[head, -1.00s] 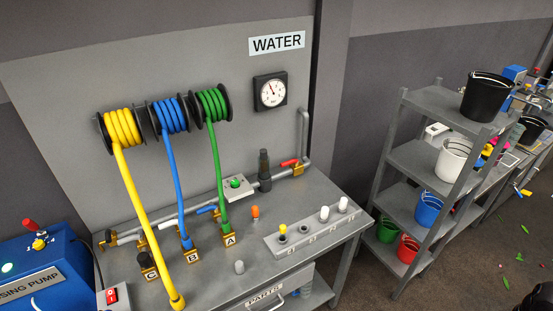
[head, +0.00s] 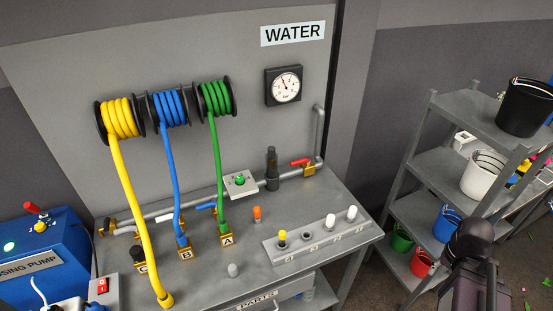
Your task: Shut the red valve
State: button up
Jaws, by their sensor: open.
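The red valve is a short red lever (head: 300,162) on a brass body (head: 310,171), at the right end of the grey pipe (head: 208,196) along the back of the bench. The lever points left and lies roughly in line with the pipe. A dark part of my arm stands at the lower right, in front of the shelf and well apart from the valve. My gripper's fingers do not show.
A dark upright fitting (head: 271,170) and a box with a green button (head: 240,182) stand left of the valve. Yellow, blue and green hoses (head: 218,160) hang to the left. A block with pegs (head: 312,243) sits in front. The shelf (head: 405,200) with buckets is right.

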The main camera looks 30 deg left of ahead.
aim_at(306, 161)
jog(key=u, duration=0.75)
jog(key=i, duration=0.9)
jog(key=u, duration=0.55)
